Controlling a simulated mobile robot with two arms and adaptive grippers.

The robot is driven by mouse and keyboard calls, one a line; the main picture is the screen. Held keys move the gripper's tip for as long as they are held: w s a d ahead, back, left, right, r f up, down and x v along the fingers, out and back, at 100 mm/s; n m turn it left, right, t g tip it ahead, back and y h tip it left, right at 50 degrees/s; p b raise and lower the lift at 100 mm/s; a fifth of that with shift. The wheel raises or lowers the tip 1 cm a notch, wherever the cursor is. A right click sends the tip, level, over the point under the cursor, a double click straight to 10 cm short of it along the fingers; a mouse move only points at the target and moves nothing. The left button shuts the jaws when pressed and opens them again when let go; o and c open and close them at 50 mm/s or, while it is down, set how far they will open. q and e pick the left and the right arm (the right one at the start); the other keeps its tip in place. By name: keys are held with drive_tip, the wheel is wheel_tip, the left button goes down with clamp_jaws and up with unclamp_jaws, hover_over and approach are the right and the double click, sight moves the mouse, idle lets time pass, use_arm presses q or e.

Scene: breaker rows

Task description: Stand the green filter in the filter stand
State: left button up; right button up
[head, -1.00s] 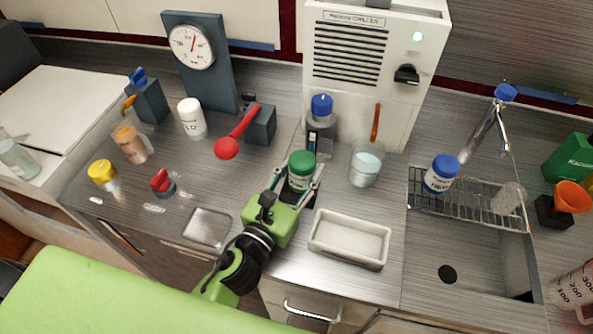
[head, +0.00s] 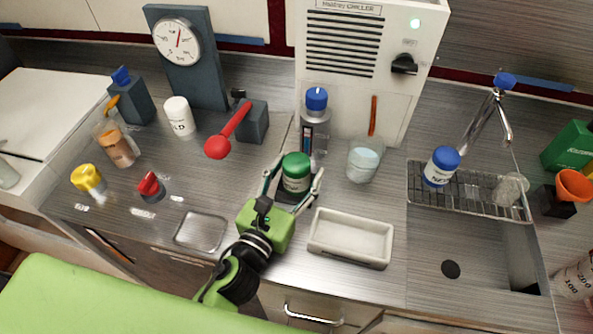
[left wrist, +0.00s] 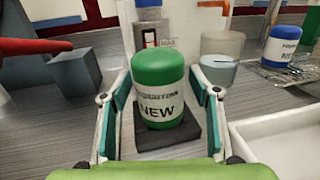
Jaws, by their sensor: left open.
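The green filter (head: 296,174), a green cylinder with a white label reading NEW, stands upright on a dark square base that looks like the filter stand (head: 285,194). In the left wrist view the filter (left wrist: 160,85) is in the middle, with the stand (left wrist: 150,138) beneath it. My left gripper (head: 294,178) is open, with one finger on each side of the filter. The wrist view shows gaps between both fingers (left wrist: 160,95) and the filter. The filter's underside is hidden. My right gripper is not in view.
A white tray (head: 350,252) lies right of the left gripper. A glass beaker (head: 363,160) and a blue-capped bottle (head: 315,125) stand behind it. A red-knobbed lever (head: 218,147) is at the left. A blue-capped NEW container (head: 440,167) is on the sink rack.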

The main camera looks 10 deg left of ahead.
use_arm(q)
drive_tip(key=shift+s+r, duration=0.1)
drive_tip(key=b+v, duration=0.4)
drive_tip(key=v, duration=0.6)
drive_tip(key=shift+s+b, duration=0.1)
drive_tip(key=shift+b, duration=0.25)
drive_tip(key=shift+b+v, duration=0.4)
drive_tip(key=shift+v, duration=0.45)
